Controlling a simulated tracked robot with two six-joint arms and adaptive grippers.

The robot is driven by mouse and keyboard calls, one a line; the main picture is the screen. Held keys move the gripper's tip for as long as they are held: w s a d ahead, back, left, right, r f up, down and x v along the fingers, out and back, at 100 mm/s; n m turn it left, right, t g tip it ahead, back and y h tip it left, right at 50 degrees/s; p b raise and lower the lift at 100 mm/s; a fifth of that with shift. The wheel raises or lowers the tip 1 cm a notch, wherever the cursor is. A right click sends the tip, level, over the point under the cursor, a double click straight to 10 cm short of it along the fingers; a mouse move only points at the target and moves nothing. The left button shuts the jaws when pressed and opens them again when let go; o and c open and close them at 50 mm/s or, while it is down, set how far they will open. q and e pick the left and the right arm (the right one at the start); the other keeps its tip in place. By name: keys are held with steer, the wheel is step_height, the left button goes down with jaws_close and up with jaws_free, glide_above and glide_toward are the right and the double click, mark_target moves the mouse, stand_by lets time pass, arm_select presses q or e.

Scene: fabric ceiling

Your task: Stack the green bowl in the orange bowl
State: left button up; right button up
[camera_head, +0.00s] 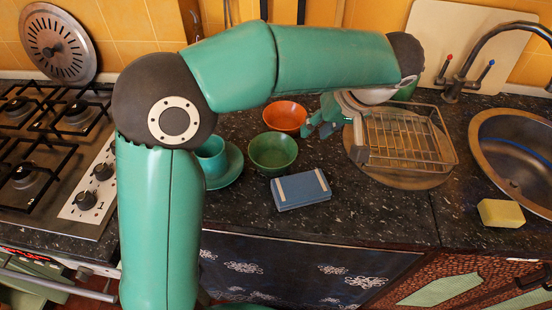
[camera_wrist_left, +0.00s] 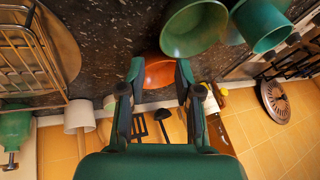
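The green bowl (camera_head: 273,154) stands upright and empty on the dark speckled counter. The orange bowl (camera_head: 286,116) stands just behind it, slightly to the right, also upright and empty. My left gripper (camera_head: 317,128) is just right of the orange bowl, its fingers pointing toward the bowls. In the left wrist view, the left gripper (camera_wrist_left: 159,70) is open, with a gap between its fingertips. The orange bowl (camera_wrist_left: 159,74) shows beyond that gap, partly covered by the fingers. The green bowl (camera_wrist_left: 193,27) is above right there. My right gripper is in neither view.
A teal cup (camera_head: 211,158) on a saucer (camera_head: 226,172) stands left of the green bowl. A blue box (camera_head: 300,190) lies in front. A wire rack (camera_head: 405,138) on a round board is at right, near the sink (camera_head: 515,150) and a yellow sponge (camera_head: 501,213).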

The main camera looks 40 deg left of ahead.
mark_target(273, 156)
arm_select(q)
steer(key=x, duration=0.4)
steer(key=shift+a+f, duration=0.15)
steer(key=shift+f, duration=0.15)
steer(key=shift+p+x, duration=0.35)
steer(key=shift+x, duration=2.6)
jaws_close()
